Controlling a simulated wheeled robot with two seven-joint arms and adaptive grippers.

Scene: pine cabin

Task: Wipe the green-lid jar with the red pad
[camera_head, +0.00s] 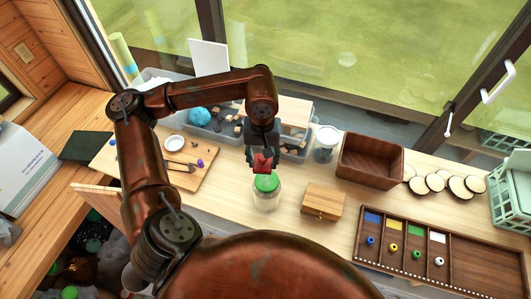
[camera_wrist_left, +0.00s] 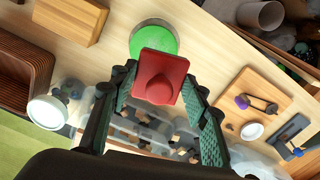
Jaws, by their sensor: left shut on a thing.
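The jar with the green lid (camera_head: 267,183) stands upright on the wooden table, its clear body below the lid. In the left wrist view its green lid (camera_wrist_left: 153,38) shows just beyond the red pad. My left gripper (camera_head: 262,155) is shut on the red pad (camera_head: 262,163), which has a round knob. In the left wrist view the red pad (camera_wrist_left: 162,77) sits between the fingertips and overlaps part of the lid. The pad is just above the lid or at its edge; I cannot tell whether they touch. My right gripper is not in view.
A small wooden box (camera_head: 323,201) stands right of the jar, and a clear lidded jar (camera_head: 326,142) behind it. A brown wooden bin (camera_head: 370,162) and a compartment tray (camera_head: 437,250) lie further right. A cutting board (camera_head: 190,166) is to the left. Grey bins line the window.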

